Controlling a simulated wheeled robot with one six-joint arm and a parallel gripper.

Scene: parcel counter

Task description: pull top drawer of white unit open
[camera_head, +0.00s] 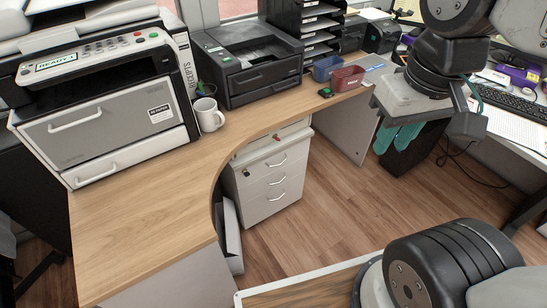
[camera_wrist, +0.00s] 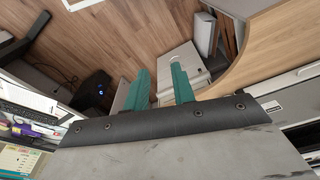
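The white drawer unit (camera_head: 262,190) stands on the floor under the curved wooden desk. Its front has three metal bar handles; the top drawer (camera_head: 276,162) carries the highest one and looks closed.
The curved wooden desk (camera_head: 130,225) overhangs the unit. A printer (camera_head: 105,110), a white mug (camera_head: 208,115) and a black printer (camera_head: 247,65) stand on it. Bare wooden floor (camera_head: 340,215) lies in front of the unit. A second desk with a keyboard (camera_head: 510,102) is at the right.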

